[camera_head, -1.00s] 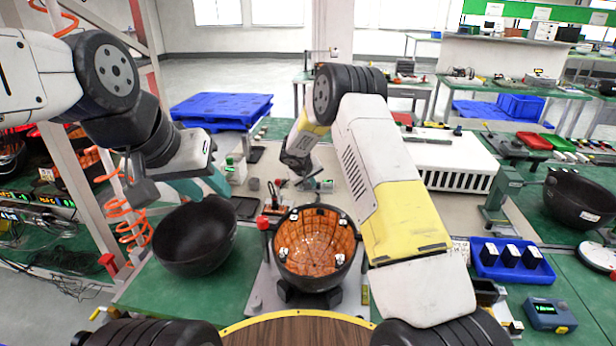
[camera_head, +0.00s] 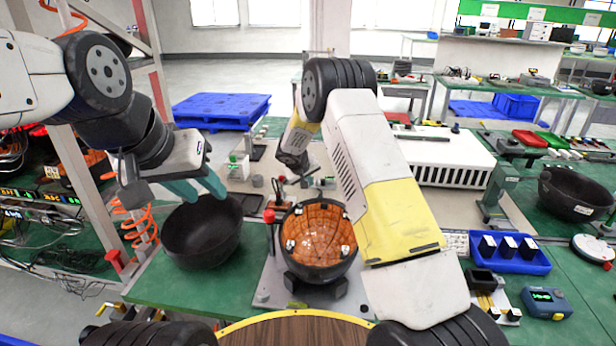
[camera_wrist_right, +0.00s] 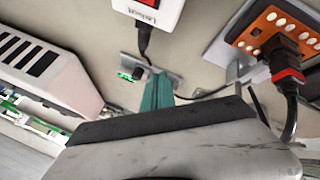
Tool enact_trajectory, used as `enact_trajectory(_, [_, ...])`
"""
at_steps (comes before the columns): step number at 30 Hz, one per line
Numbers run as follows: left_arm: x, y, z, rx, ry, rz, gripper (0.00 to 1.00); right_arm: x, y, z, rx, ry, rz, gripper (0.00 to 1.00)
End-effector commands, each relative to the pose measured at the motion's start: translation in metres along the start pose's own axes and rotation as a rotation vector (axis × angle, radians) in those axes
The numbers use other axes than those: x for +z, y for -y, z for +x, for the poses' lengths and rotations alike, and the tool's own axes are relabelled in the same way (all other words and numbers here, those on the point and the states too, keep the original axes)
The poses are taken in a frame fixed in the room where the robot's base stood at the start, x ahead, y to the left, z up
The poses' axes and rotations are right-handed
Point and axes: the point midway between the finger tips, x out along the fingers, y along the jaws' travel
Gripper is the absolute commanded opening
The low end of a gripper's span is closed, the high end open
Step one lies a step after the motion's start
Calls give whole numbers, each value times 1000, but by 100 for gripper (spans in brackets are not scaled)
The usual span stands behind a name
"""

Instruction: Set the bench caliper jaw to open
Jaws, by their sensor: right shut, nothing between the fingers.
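A small flat grey device with a lit green display (camera_wrist_right: 131,74), which looks like the bench caliper, lies on the beige mat in the right wrist view. My right gripper (camera_wrist_right: 158,90) has its teal fingers together and empty. Its tips overlap the device's grey plate in this view; I cannot tell whether they touch. In the head view, my right gripper (camera_head: 306,178) is low over the mat's middle, and the device is small and partly hidden there. The jaw's setting is too small to read. My left gripper (camera_head: 207,192) is open and empty above a black bowl (camera_head: 201,240).
An orange socket strip (camera_wrist_right: 280,35) with a black plug and cable stands close right of the right gripper. A white switch box (camera_wrist_right: 150,10) is beyond. A fixture holds an orange-lined bowl (camera_head: 318,240) in front. A white vented case (camera_head: 445,160) is at right.

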Motion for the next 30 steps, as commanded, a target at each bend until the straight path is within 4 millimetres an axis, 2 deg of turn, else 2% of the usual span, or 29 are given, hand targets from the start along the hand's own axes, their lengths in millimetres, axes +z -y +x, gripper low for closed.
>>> enact_trajectory(10, [0,0,0,0,1,1,36,-1,-2,-62,1,-3,1,0])
enact_trajectory(16, [0,0,0,0,1,1,36,0,-1,-83,0,-1,1,0])
enact_trajectory(19, [0,0,0,0,1,1,36,1,-8,-93,-1,1,12,0])
enact_trajectory(23, [0,0,0,0,1,1,36,8,-35,-124,-12,14,62,0])
enact_trajectory(26, [0,0,0,0,1,1,36,24,-65,-164,-36,31,121,0])
enact_trajectory(30, [0,0,0,0,1,1,36,57,-102,-224,-83,55,202,0])
